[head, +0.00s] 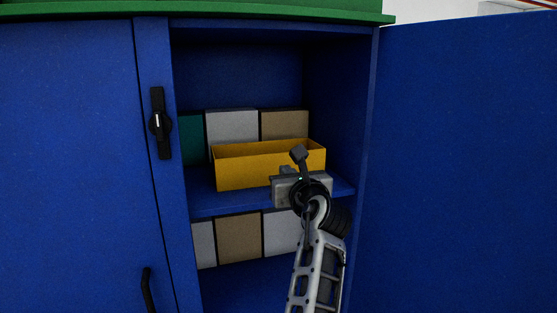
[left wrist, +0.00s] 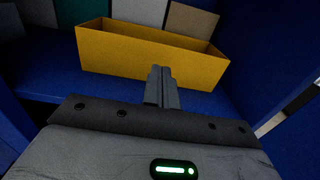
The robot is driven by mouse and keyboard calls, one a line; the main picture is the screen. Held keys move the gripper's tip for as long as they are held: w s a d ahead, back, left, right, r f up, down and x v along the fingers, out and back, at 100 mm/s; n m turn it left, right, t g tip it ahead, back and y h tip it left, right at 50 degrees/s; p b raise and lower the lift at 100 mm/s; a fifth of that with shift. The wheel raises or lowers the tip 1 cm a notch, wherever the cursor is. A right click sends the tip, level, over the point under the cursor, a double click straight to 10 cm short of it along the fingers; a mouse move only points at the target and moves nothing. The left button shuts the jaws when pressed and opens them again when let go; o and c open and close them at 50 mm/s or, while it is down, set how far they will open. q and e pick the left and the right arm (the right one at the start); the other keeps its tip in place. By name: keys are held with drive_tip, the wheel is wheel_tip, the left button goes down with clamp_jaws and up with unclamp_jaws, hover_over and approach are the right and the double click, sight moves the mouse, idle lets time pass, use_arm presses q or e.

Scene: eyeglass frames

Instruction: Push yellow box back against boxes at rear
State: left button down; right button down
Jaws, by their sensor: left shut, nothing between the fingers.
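The yellow box (head: 242,171) is an open-topped long box on the upper shelf of the blue cabinet. In the head view it stands in front of a teal box (head: 192,140), a white box (head: 232,127) and a tan box (head: 284,124) at the rear. My left gripper (head: 286,171) is shut and empty, at the front face of the yellow box, right of its middle. In the left wrist view the shut fingers (left wrist: 160,85) point at the front of the yellow box (left wrist: 125,54); I cannot tell whether they touch it. My right gripper is not in view.
The upper shelf (head: 215,202) has bare blue surface in front of the yellow box. Below stand more white and tan boxes (head: 238,239). The right cabinet door (head: 460,160) is swung open, and the left door (head: 70,160) is shut.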

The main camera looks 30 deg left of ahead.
sight(274, 157)
use_arm(q)
drive_tip(key=x, duration=0.7)
drive_tip(key=shift+w+a, duration=0.25)
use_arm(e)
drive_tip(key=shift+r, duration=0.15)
